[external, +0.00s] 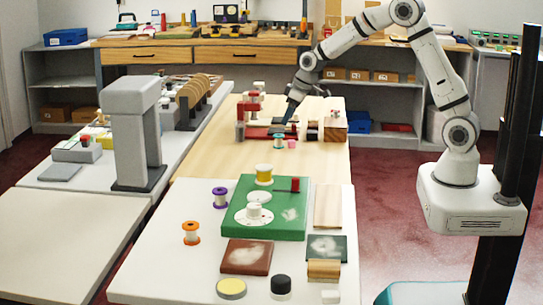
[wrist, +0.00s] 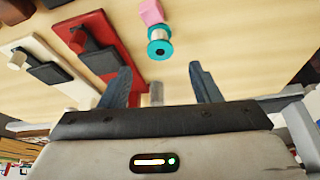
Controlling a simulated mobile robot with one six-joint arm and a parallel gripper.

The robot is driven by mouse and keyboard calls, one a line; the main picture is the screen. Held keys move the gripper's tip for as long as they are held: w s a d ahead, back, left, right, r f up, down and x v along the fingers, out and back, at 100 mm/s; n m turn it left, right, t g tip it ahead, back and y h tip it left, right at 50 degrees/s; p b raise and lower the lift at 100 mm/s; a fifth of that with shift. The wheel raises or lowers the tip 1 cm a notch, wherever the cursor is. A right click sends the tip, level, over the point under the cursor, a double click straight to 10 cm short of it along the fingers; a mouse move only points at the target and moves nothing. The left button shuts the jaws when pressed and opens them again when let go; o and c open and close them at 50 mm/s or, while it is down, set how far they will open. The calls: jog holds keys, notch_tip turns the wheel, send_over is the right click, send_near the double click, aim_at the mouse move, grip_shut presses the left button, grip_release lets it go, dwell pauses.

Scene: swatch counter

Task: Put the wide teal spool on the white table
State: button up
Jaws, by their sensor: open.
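The teal spool (external: 278,141) stands on the pale wooden table, near its middle. In the wrist view the teal spool (wrist: 160,46) shows its teal flange beyond my fingertips, roughly centred between them. My gripper (external: 289,117) is over the wooden table, above and behind the spool. Its blue fingers (wrist: 160,70) are apart with no spool between them. A white table top (external: 150,272) is in the foreground, joining the near end of the wooden table.
A pink piece (wrist: 150,12) sits right beside the spool. Red and dark fixtures (wrist: 92,42) lie to the left in the wrist view. The white table holds a green board (external: 275,232), a purple spool (external: 220,197) and an orange spool (external: 191,233); its left front is clear.

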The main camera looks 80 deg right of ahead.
jog(key=s+a+r, duration=0.5)
jog(key=s+a, duration=0.4)
jog(key=s, duration=0.1)
jog(key=s+a+r+n+g, duration=0.1)
jog(key=s+a+r, duration=0.3)
jog(key=s+a, duration=0.5)
jog(key=s, duration=0.2)
jog(key=shift+s+a+r+y, duration=0.25)
jog(key=shift+s+r+y, duration=0.05)
jog(key=shift+r, duration=0.1)
jog(key=shift+o, duration=0.4)
jog(key=s+a+f+g, duration=0.1)
jog(key=s+a, duration=0.2)
jog(key=s, duration=0.6)
jog(key=shift+f+n, duration=0.15)
jog(key=shift+n, duration=0.25)
jog(key=shift+w+d, duration=0.1)
